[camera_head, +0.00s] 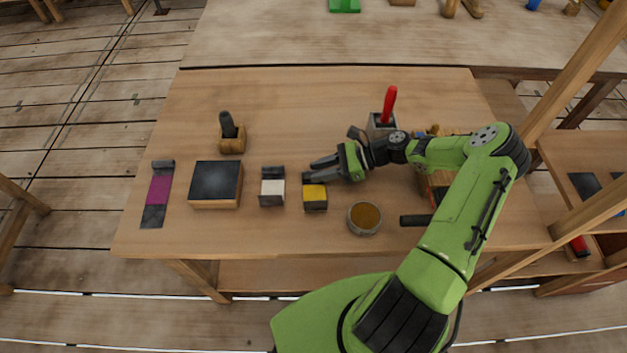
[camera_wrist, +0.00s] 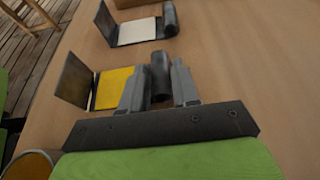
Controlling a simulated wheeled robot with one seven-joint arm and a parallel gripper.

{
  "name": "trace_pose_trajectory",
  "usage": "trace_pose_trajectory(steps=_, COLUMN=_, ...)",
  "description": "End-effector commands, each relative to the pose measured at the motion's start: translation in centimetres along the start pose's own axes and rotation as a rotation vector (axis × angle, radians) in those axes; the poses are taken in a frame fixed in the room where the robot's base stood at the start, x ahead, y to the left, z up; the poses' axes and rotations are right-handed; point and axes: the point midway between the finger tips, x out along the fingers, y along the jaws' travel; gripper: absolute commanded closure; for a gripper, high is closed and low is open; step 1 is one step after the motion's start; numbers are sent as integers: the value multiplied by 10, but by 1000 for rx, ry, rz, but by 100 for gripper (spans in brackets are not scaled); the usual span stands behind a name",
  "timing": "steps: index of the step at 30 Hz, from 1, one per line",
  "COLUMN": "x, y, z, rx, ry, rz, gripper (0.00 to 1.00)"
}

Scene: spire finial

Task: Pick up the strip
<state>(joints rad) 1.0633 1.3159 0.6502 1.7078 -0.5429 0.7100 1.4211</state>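A strip with a yellow middle (camera_head: 315,193) lies on the table, with a dark roll at its far end and a dark flap at its near end. It also shows in the wrist view (camera_wrist: 114,88). My gripper (camera_head: 312,170) is open at the roll end. In the wrist view my gripper (camera_wrist: 160,88) has the dark roll showing between its fingers, with a gap on each side; I cannot tell how deep it sits. A similar strip with a white middle (camera_head: 272,187) lies to the left, and a longer flat strip with a purple middle (camera_head: 159,190) lies at the far left.
A dark-topped wooden block (camera_head: 216,182) lies between the purple and white strips. A round tin (camera_head: 365,217) stands right of the yellow strip. A wooden holder with a black handle (camera_head: 230,138) and a red-handled tool (camera_head: 389,105) stand farther back. The table's back middle is clear.

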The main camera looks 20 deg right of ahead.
Motion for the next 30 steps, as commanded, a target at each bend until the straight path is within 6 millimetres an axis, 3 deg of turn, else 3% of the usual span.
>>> trace_pose_trajectory(steps=1, x=0, y=0, z=0, rx=0, ry=0, rz=-1, gripper=80)
trace_pose_trajectory(steps=5, x=0, y=0, z=0, rx=0, ry=0, rz=-1, gripper=100)
trace_pose_trajectory(steps=14, x=-2, y=0, z=3, rx=-2, ry=-1, rz=-1, gripper=100)
trace_pose_trajectory(steps=17, x=-8, y=0, z=18, rx=-5, ry=0, rz=-2, gripper=100)
trace_pose_trajectory(steps=24, x=-32, y=0, z=74, rx=-5, ry=1, rz=-1, gripper=100)
trace_pose_trajectory(steps=30, x=-39, y=0, z=94, rx=-2, ry=-1, rz=0, gripper=100)
